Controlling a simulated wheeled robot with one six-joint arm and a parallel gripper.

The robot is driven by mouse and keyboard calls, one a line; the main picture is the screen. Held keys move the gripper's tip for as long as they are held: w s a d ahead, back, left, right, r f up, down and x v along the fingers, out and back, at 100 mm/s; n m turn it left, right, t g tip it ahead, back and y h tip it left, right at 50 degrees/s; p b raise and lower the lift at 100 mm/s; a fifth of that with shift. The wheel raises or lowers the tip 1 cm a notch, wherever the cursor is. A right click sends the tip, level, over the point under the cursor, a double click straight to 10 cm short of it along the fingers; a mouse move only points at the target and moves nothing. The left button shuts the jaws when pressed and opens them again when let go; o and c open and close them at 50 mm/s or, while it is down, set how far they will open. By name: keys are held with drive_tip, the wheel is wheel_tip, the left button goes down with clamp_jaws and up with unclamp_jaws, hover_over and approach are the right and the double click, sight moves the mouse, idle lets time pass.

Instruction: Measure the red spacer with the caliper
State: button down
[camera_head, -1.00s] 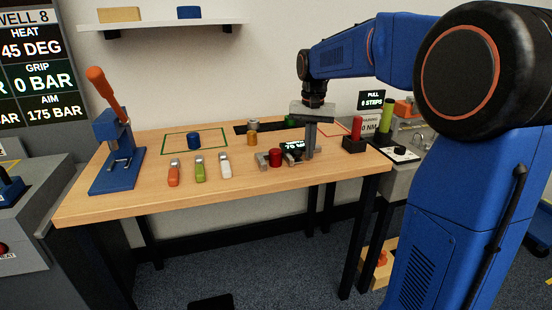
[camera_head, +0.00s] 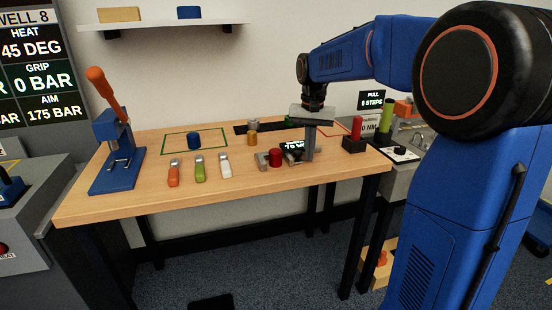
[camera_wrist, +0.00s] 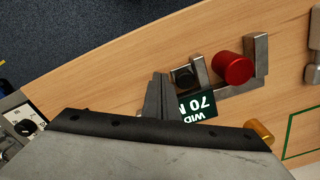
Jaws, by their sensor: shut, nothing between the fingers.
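The red spacer (camera_head: 275,157) stands upright on the bench between the jaws of the grey caliper (camera_head: 262,159). In the wrist view, the red spacer (camera_wrist: 233,68) sits inside the caliper's (camera_wrist: 262,58) U-shaped frame, close to the jaws; I cannot tell whether both touch it. The caliper's dark display (camera_wrist: 197,106) shows partly hidden text with "70". My gripper (camera_head: 308,157) is shut and empty, pointing down at the caliper's right end. In the wrist view, its fingers (camera_wrist: 160,100) are beside the caliper's black knob and the movable jaw; contact is unclear.
A blue cylinder (camera_head: 194,142) stands in a green outline. Orange, green and white-handled tools (camera_head: 199,169) lie at the front. A brass cylinder (camera_head: 252,138) is behind the caliper. A dark block with a red pin (camera_head: 354,142) stands to the right. A blue press (camera_head: 117,150) stands left.

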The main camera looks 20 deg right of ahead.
sight(298, 153)
drive_tip(key=shift+a, duration=1.95)
idle(2.0)
drive_tip(key=shift+d, duration=0.6)
drive_tip(key=shift+d+r, duration=0.15)
drive_tip(key=shift+r, duration=3.35)
drive_tip(key=shift+s, duration=0.1)
drive_tip(key=s+f+n+t, duration=0.1)
drive_tip(key=s+f, duration=0.4)
drive_tip(key=s, duration=0.5)
drive_tip(key=s+f+n+t, duration=0.2)
drive_tip(key=s+f, duration=0.3)
drive_tip(key=s, duration=0.6)
drive_tip(key=s+a+f+n+t, duration=0.1)
drive_tip(key=s+f+n, duration=0.2)
drive_tip(key=s, duration=0.7)
drive_tip(key=shift+s+f+t, duration=0.4)
drive_tip(key=shift+f, duration=0.55)
drive_tip(key=shift+a, duration=0.1)
